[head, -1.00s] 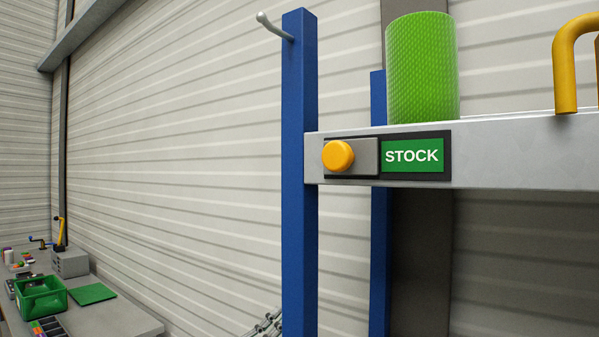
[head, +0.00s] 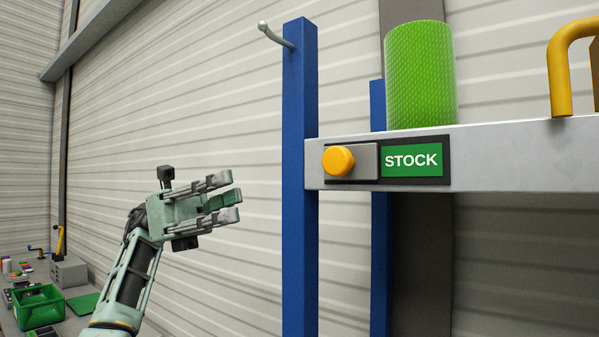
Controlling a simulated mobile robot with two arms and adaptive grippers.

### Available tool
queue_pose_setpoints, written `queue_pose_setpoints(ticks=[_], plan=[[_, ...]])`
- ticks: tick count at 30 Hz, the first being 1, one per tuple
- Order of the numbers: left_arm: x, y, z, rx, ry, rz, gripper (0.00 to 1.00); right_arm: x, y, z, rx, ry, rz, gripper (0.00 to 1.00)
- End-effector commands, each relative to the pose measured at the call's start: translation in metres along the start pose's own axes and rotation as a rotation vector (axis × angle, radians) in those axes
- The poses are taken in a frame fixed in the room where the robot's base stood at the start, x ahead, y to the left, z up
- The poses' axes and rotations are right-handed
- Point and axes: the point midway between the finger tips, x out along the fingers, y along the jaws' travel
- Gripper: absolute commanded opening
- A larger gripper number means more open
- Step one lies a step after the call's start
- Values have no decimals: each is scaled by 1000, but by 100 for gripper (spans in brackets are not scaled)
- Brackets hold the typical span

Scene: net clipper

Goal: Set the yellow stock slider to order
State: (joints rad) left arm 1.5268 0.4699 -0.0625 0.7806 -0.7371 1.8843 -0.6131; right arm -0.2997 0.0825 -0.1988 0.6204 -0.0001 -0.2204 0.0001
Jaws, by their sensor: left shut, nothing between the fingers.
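The slider's yellow knob (head: 338,160) sits at the left end of a dark track on the front edge of the grey shelf beam. It is on a grey plate (head: 365,161). Right of the plate, a green label (head: 411,160) reads STOCK. My left gripper (head: 236,197) is left of the blue post, its fingers pointing right, lower than the knob and apart from it. It is shut and empty. My right gripper is not in view.
A blue post (head: 300,230) stands between my left gripper and the slider, with a grey hook (head: 275,36) near its top. A green roll (head: 420,75) and a yellow curved handle (head: 562,70) are on the shelf (head: 520,160). A workbench with a green bin (head: 38,308) is at lower left.

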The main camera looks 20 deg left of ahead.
Motion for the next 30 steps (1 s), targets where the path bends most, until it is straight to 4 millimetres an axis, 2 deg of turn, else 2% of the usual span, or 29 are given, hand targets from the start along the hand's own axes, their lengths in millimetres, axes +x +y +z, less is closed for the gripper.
queue_pose_setpoints(ticks=[8,22,30], plan=[[24,0,-1,0,1,-2,0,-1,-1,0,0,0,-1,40],[112,0,2,-1,0,-4,0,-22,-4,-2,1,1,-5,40],[138,0,1,-2,-2,-2,0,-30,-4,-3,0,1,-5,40]])
